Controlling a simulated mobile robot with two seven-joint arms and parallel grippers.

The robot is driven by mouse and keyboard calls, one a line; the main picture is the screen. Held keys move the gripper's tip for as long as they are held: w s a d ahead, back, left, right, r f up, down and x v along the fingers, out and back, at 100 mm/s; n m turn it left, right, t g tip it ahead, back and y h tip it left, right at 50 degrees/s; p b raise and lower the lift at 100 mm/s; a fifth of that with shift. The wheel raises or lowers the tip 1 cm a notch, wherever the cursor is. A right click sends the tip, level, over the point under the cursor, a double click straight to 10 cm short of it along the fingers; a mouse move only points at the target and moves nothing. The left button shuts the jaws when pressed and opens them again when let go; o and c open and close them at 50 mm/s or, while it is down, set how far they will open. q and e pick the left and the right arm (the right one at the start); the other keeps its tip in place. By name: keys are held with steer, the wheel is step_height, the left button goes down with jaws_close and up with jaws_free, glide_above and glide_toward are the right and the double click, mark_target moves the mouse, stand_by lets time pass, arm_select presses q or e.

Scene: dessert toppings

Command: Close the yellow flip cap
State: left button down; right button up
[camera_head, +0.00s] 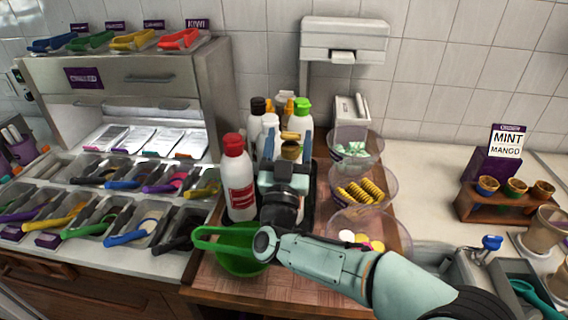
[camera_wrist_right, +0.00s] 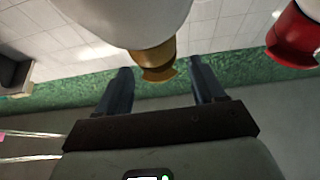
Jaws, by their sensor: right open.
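My right gripper (camera_head: 292,142) is open over the group of bottles. Its two blue fingers are on either side of a yellow-gold flip cap (camera_head: 291,151), with a yellow lid piece (camera_head: 290,135) showing just behind it. In the right wrist view, the yellow flip cap (camera_wrist_right: 154,57) is on a white bottle (camera_wrist_right: 125,18), between the open fingertips (camera_wrist_right: 161,68), with visible gaps at both sides. A flap-like yellow disc (camera_wrist_right: 160,76) sticks out at its end. My wrist hides most of this bottle in the head view. My left gripper is not in view.
A white bottle with a red cap (camera_head: 234,145) stands close left of my gripper. A green-capped bottle (camera_head: 302,110) and several others stand behind. Clear bowls of toppings (camera_head: 380,205) are at right, and a green bowl (camera_head: 243,262) is below my forearm.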

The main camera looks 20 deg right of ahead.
steer(key=s+a, duration=0.5)
steer(key=s, duration=0.7)
steer(key=shift+s+a+f+b, duration=0.15)
steer(key=shift+s+f+b, duration=0.2)
steer(key=shift+f, duration=0.1)
steer(key=shift+o, duration=0.3)
